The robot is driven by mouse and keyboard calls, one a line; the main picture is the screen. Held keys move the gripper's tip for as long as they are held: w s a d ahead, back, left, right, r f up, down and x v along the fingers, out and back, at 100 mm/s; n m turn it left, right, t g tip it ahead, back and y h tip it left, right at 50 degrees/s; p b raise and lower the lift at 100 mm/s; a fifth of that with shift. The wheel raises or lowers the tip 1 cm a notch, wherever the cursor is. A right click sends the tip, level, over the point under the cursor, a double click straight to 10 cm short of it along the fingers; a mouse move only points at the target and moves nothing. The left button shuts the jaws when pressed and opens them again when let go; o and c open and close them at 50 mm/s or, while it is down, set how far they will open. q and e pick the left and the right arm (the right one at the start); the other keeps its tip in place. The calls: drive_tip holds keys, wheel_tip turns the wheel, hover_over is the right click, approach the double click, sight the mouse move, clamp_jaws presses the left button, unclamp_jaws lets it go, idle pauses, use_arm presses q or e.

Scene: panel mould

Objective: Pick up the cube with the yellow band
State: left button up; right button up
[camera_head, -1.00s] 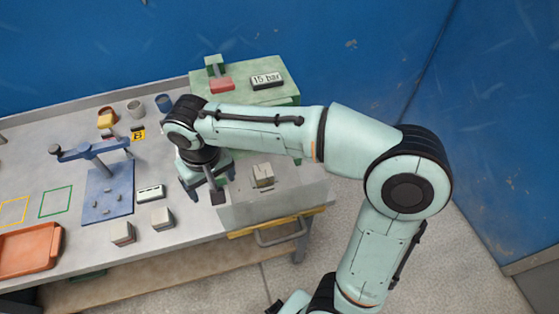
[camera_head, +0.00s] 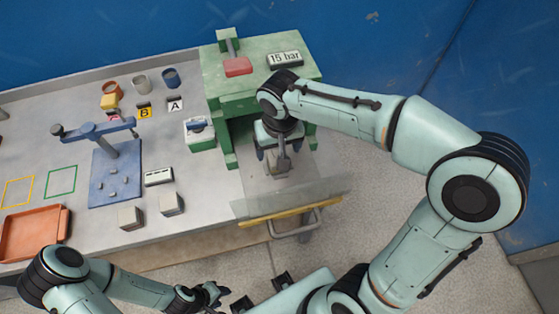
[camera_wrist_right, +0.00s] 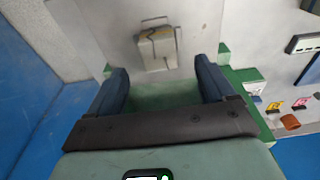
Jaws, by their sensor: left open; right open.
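A pale beige cube with dark lines on top (camera_wrist_right: 157,47) sits on the grey surface in front of the green press. It also shows in the head view (camera_head: 281,165), partly covered by my right gripper (camera_head: 280,157). My right gripper is open over the cube in the head view; in the wrist view the cube lies just beyond the fingertips (camera_wrist_right: 160,70), in line with the gap. Two similar grey cubes stand further left, one (camera_head: 130,218) beside another (camera_head: 171,204). My left gripper (camera_head: 215,292) is open at the bottom, away from the table.
The green press (camera_head: 215,85) stands behind the cube. A clear panel (camera_head: 325,195) and a yellow bar with handle (camera_head: 270,216) lie in front. A blue fixture (camera_head: 115,185), an orange tray (camera_head: 15,245), a green-white box (camera_head: 199,140) and several cups are to the left.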

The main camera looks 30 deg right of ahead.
drive_tip(key=f, duration=0.2)
drive_tip(key=w+f, duration=0.1)
drive_tip(key=f, duration=0.4)
drive_tip(key=shift+w+d+f, duration=0.15)
drive_tip(key=shift+d, duration=0.15)
drive_tip(key=c, duration=1.1)
